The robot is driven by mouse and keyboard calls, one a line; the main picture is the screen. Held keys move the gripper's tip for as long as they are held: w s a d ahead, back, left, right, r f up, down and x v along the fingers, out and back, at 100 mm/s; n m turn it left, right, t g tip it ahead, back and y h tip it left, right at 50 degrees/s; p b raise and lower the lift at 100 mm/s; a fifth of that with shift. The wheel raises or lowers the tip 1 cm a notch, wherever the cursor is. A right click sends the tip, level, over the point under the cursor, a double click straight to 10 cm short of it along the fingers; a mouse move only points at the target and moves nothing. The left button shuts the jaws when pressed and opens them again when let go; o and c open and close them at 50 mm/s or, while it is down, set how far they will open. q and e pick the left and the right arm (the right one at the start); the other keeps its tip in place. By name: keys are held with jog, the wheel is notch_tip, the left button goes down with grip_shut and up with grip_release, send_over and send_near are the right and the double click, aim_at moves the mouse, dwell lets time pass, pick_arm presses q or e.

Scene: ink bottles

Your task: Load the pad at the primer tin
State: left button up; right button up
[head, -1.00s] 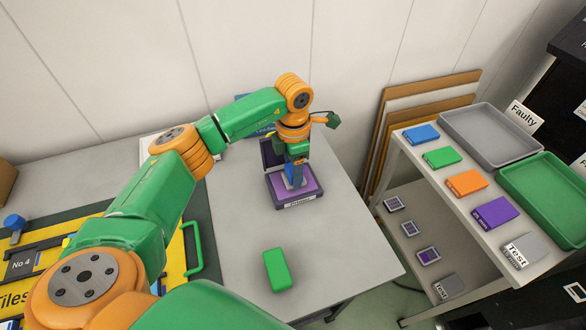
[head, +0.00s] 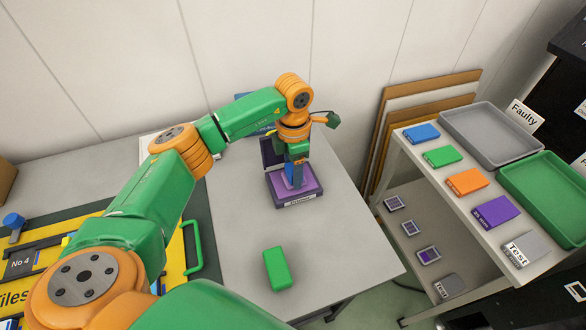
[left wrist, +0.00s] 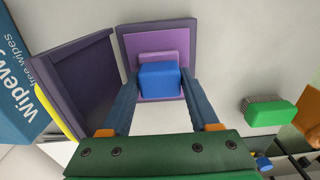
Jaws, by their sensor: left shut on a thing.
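The primer tin (head: 297,201) stands open on the grey table, with a bright purple ink surface and a label on its front. Its dark lid (head: 271,152) is raised at the back, and shows at left in the left wrist view (left wrist: 78,75). My left gripper (head: 294,172) is over the tin, shut on a blue block (left wrist: 160,78). The block's pad (left wrist: 158,56) looks purple and is over the ink surface (left wrist: 128,42). I cannot tell whether the pad touches the ink. My right gripper is not in view.
A wipes box (left wrist: 14,75) stands beside the lid. At right, a cart holds coloured blocks, a grey tray (head: 447,114) and a green tray (head: 576,236). The table right of the tin is clear.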

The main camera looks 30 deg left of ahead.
pick_arm(q)
notch_tip(320, 180, up, 7)
jog(key=p, duration=0.5)
jog(key=shift+p, duration=0.35)
dwell(0.3)
